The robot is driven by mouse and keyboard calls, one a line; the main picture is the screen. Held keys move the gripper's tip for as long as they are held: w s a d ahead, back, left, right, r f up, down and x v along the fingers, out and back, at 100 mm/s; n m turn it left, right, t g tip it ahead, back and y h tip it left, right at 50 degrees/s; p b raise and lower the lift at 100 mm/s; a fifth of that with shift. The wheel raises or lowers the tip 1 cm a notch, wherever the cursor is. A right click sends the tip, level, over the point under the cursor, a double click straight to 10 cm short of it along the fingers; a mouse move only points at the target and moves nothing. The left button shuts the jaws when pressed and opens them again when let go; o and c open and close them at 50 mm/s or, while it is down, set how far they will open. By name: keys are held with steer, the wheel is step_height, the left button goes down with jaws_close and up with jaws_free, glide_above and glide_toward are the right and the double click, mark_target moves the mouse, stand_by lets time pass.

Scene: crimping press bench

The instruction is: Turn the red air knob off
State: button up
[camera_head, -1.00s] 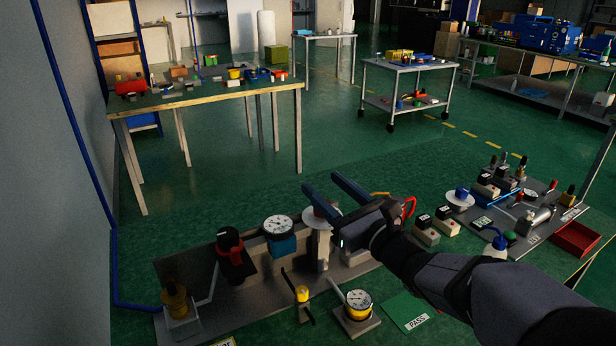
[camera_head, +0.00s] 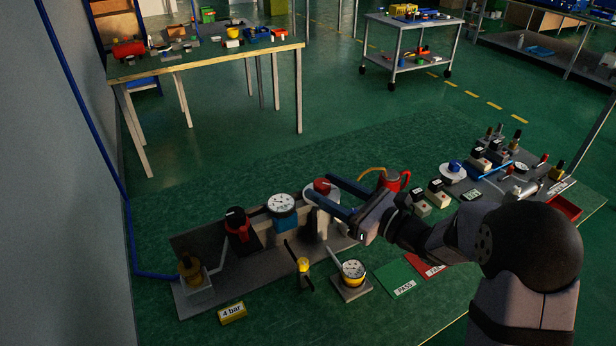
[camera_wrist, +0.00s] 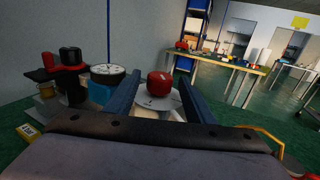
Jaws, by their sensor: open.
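The red knob (camera_head: 322,186) sits on a white round plate at the middle of the bench panel. It also shows in the wrist view (camera_wrist: 159,83), upright on its white disc (camera_wrist: 160,101). My gripper (camera_head: 322,189) is open, with its two blue fingers reaching to either side of the knob. In the wrist view the fingers (camera_wrist: 158,76) frame the knob left and right, with a visible gap on each side. The plate's underside is partly hidden by the gripper.
Left of the knob stand a white gauge (camera_head: 282,205) on a blue block and a black-and-red valve (camera_head: 237,224). A blue knob (camera_head: 455,166) stands to the right.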

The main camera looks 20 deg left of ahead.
steer(key=shift+p+x, duration=0.55)
steer(key=shift+x, duration=2.4)
steer(key=c, duration=1.1)
